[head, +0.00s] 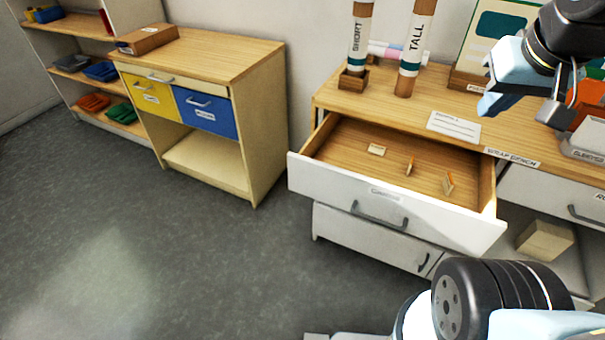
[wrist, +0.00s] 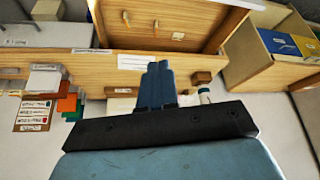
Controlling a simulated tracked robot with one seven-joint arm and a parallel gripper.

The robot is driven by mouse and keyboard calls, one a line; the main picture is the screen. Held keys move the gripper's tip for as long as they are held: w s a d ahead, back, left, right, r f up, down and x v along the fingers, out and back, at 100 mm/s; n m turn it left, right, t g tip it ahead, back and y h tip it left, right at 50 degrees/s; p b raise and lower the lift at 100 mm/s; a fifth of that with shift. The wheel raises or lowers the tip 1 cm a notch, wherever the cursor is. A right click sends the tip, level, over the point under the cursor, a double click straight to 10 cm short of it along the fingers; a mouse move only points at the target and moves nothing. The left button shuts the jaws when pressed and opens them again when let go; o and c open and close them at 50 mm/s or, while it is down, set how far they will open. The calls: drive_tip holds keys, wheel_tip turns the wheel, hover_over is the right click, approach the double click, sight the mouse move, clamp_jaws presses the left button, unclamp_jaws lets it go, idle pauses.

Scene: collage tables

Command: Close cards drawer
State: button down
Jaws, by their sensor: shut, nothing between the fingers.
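The open drawer (head: 330,178) is pulled well out of the desk in the head view. It has a white front, a small label too small to read, and a grey bar handle (head: 379,215). Several small pale pieces lie on its wooden floor. The wrist view also shows its wooden inside (wrist: 165,18), at the top of the picture. My gripper (wrist: 158,70) is shut and empty in the wrist view, apart from the drawer.
The desk top (head: 340,100) carries tubes marked SHORT (head: 357,45) and TALL (head: 413,50) and a paper card (head: 454,127). A second cabinet (head: 215,55) with yellow and blue drawers stands left. Open grey floor (head: 180,250) lies in front of the drawer.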

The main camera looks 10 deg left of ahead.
drive_tip(key=w+a+f+n+g+h, duration=0.2)
drive_tip(key=w+a+f+n+h, duration=0.4)
drive_tip(key=f, duration=0.3)
drive_tip(key=w+a+f+n+g+h, duration=0.1)
drive_tip(key=w+a+f+n+h, duration=0.3)
drive_tip(key=a+f+n, duration=0.5)
drive_tip(key=s+a+f+n+t+h, duration=0.2)
drive_tip(key=a+f+n+t, duration=0.6)
drive_tip(key=a, duration=0.3)
drive_tip(key=n+t+y, duration=0.6)
drive_tip(key=n, duration=0.3)
approach(304, 180)
drive_tip(key=x, duration=0.6)
drive_tip(key=shift+w+d+f, duration=0.1)
drive_tip(key=shift+w+d, duration=0.05)
drive_tip(key=shift+w, duration=0.25)
